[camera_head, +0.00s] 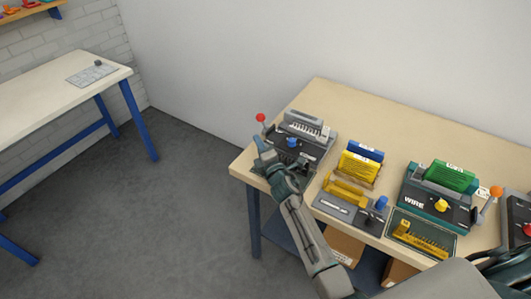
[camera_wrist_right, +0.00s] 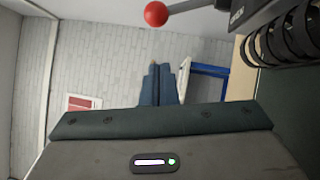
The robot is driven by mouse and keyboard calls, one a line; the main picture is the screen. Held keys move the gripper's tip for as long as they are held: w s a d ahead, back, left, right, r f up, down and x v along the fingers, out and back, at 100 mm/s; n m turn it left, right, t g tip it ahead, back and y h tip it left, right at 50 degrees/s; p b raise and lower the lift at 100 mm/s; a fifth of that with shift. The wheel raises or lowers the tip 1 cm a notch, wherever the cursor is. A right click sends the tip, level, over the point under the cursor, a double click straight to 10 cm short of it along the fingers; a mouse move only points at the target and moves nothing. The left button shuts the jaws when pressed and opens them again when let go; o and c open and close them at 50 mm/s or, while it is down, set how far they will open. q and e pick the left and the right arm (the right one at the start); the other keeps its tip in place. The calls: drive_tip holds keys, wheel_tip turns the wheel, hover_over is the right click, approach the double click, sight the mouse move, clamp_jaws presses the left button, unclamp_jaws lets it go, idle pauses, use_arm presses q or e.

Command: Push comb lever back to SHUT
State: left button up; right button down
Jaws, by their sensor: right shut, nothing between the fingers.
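The comb machine (camera_head: 312,143) is dark grey with a blue knob and stands at the left end of the workbench. Its lever, tipped with a red ball (camera_head: 261,118), rises at the machine's left side. In the right wrist view the red ball (camera_wrist_right: 156,14) and its grey rod lie at the top, beside black comb rings (camera_wrist_right: 290,38). My right gripper (camera_head: 261,146) is shut and empty, in front of the machine's left side and just below the ball in the picture. Its closed fingers (camera_wrist_right: 157,85) appear apart from the ball. My left gripper is not in view.
To the right stand yellow and blue packs (camera_head: 360,165), a grey machine with a blue knob (camera_head: 350,211), the teal WIRE machine (camera_head: 433,203) with an orange-ball lever (camera_head: 496,191), and a tray (camera_head: 443,256). The floor (camera_head: 180,190) left of the workbench is clear.

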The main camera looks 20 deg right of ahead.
sight(261, 117)
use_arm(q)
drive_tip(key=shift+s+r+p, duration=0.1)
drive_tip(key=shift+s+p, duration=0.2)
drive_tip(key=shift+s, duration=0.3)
use_arm(e)
drive_tip(key=shift+w+d+r, duration=0.2)
drive_tip(key=shift+w+d, duration=0.2)
drive_tip(key=shift+w, duration=0.4)
drive_tip(key=shift+w+d+r, duration=0.15)
drive_tip(key=shift+w+d, duration=0.25)
drive_tip(key=shift+w, duration=0.45)
drive_tip(key=shift+w+d+r, duration=0.2)
drive_tip(key=shift+w+d, duration=0.2)
drive_tip(key=shift+w, duration=0.4)
drive_tip(key=shift+w+d+r+p, duration=0.3)
drive_tip(key=shift+d+r, duration=0.1)
drive_tip(key=shift+r, duration=0.1)
drive_tip(key=shift+w+d+r+p, duration=0.25)
drive_tip(key=shift+d+r, duration=0.1)
drive_tip(key=shift+r, duration=0.1)
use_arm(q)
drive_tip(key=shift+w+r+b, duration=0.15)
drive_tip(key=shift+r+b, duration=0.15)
use_arm(e)
drive_tip(key=w+d+r, duration=0.1)
drive_tip(key=w+d, duration=0.3)
drive_tip(key=d, duration=0.2)
drive_tip(key=shift+w+r, duration=0.3)
drive_tip(key=shift+w, duration=0.05)
